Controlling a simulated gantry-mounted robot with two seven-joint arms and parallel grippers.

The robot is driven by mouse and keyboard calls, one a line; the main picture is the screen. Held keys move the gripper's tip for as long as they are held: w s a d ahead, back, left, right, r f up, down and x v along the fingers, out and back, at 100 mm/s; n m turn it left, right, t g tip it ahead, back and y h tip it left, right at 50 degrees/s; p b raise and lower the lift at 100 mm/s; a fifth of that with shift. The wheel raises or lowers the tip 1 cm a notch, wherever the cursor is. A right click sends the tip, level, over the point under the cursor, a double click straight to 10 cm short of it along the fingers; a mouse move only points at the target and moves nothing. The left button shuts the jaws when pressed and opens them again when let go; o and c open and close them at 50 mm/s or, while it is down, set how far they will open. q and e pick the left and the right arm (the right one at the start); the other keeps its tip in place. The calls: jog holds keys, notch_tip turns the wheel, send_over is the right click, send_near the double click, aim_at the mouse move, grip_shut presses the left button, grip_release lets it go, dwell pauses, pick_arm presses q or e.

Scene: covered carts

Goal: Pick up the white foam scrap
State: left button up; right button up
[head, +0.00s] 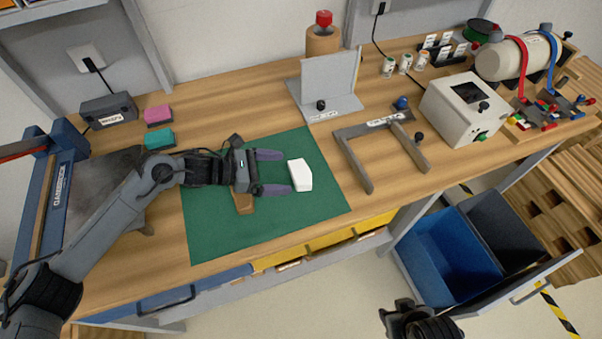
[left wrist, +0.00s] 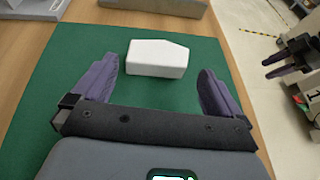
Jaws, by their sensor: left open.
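The white foam scrap (head: 300,175) lies on the green mat (head: 270,230), a small block with one cut corner. My left gripper (head: 288,171) is open just to its left in the head view, fingers pointing at it. In the left wrist view, the scrap (left wrist: 157,58) sits ahead of the two purple fingertips (left wrist: 157,70), roughly centred between them and not gripped. My right gripper (head: 405,310) shows at the bottom of the head view, over the floor; its jaws are unclear. It also shows at the right edge of the left wrist view (left wrist: 290,55).
A brown block (head: 244,203) lies partly under my left gripper. A grey U-shaped frame (head: 385,140) and an upright grey plate (head: 328,80) stand right of and behind the mat. Pink (head: 158,115) and teal (head: 159,139) blocks lie left.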

aim_at(296, 173)
pick_arm(q)
jog(key=shift+x, duration=2.65)
jog(key=shift+a+f, duration=0.1)
jog(key=shift+c, duration=0.3)
jog(key=c, duration=0.7)
